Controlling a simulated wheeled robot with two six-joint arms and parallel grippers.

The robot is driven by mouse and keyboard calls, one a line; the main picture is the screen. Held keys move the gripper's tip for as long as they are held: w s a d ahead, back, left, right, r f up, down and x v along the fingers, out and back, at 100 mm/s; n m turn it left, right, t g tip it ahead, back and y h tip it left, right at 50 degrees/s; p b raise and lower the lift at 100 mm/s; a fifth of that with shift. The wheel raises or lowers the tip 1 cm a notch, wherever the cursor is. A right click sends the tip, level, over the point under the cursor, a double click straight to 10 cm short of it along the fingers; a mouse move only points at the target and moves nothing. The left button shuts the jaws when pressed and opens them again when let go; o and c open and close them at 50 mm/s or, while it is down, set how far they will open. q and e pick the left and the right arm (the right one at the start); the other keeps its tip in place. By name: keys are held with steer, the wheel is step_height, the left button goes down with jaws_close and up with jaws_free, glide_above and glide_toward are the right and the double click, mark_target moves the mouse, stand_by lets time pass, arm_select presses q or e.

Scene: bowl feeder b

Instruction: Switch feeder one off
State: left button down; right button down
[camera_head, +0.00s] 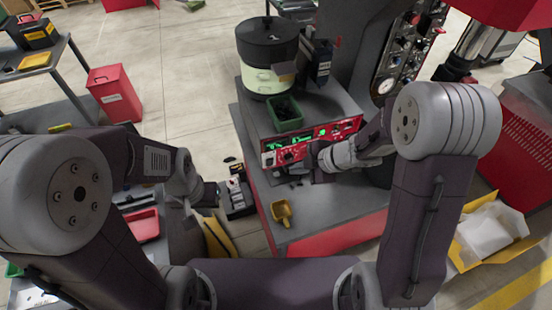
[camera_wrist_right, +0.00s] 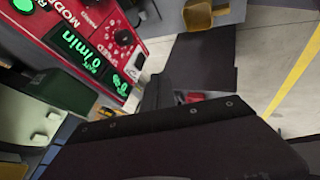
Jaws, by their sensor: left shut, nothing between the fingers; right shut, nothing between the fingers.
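The red feeder control panel (camera_head: 345,128) with green lit displays stands on the grey bench below the bowl feeder (camera_head: 268,55). In the right wrist view the panel (camera_wrist_right: 150,44) shows close up, rotated, with a green display (camera_wrist_right: 84,53) reading "/min" and a dark knob (camera_wrist_right: 122,37). I cannot tell which feeder these controls belong to. My right gripper (camera_head: 316,160) is shut and empty, close in front of the panel; its dark fingers (camera_wrist_right: 158,92) show in the wrist view near the panel's edge. Contact is unclear. My left gripper (camera_head: 207,195) is shut and empty, left of the bench.
A green bin (camera_head: 285,113) sits between bowl and panel. A yellow scoop (camera_head: 282,212) lies on the bench front. A dark pillar with gauges (camera_head: 395,60) stands behind my right arm. A yellow crate (camera_head: 490,235) is on the floor at right.

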mark_target(270, 163)
steer(key=shift+s, duration=0.1)
steer(key=w+a+f, duration=0.6)
steer(key=w+f, duration=0.1)
steer(key=shift+w+a+b, duration=0.2)
steer(key=shift+a+b, duration=0.05)
steer(key=shift+b, duration=0.2)
